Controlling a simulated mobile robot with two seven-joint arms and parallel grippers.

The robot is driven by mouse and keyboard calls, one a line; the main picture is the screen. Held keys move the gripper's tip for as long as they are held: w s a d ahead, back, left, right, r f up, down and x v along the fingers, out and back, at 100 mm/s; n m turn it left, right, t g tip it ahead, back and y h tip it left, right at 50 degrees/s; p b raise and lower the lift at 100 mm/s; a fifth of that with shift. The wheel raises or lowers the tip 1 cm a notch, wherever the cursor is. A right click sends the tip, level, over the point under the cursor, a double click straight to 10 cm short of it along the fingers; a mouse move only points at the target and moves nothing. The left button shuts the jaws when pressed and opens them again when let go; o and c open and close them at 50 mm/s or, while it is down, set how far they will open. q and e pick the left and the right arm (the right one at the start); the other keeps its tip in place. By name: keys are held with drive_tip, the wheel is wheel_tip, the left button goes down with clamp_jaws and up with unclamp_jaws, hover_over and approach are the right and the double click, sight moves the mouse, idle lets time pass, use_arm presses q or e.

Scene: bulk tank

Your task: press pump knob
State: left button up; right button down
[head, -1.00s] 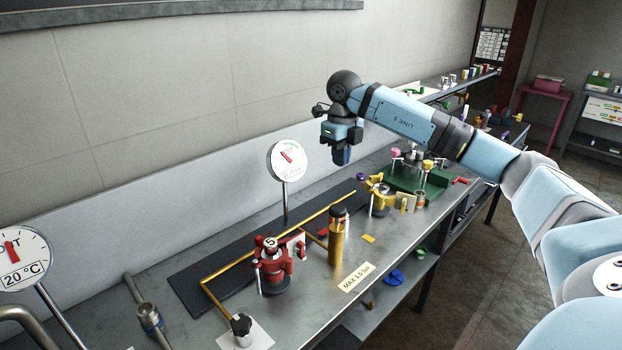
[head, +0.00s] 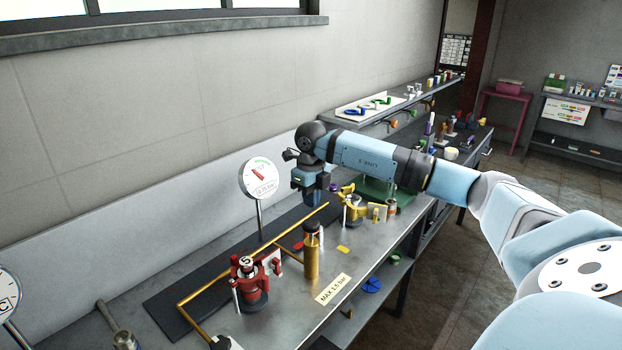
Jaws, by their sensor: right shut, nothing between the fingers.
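No part is labelled as the pump knob. A brass cylinder with a dark cap (head: 312,226) stands upright on the metal bench, joined to a brass pipe. A red unit with a round top marked 5 (head: 247,262) stands left of it. A black knob (head: 222,343) is cut off by the bottom edge. My right gripper (head: 312,203) points down, shut and empty. In the picture it is just above the brass cylinder's cap; whether it is directly over it I cannot tell. My left gripper is not in view.
A round gauge on a stalk (head: 258,178) stands left of my right gripper. A yellow unit (head: 354,210) and a green base (head: 388,191) lie beyond it to the right. A "MAX 1.5 bar" label (head: 333,289) is near the bench's front edge. A shelf (head: 350,117) stands behind.

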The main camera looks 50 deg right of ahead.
sight(311, 222)
wheel_tip(311, 222, down, 5)
drive_tip(key=shift+p, duration=0.45)
drive_tip(key=shift+f, duration=0.1)
wheel_tip(311, 222, down, 4)
drive_tip(key=shift+r+b, duration=0.2)
drive_tip(key=shift+b, duration=1)
drive_tip(key=shift+s+r, duration=0.1)
drive_tip(key=shift+r, duration=0.05)
drive_tip(key=shift+a, duration=0.1)
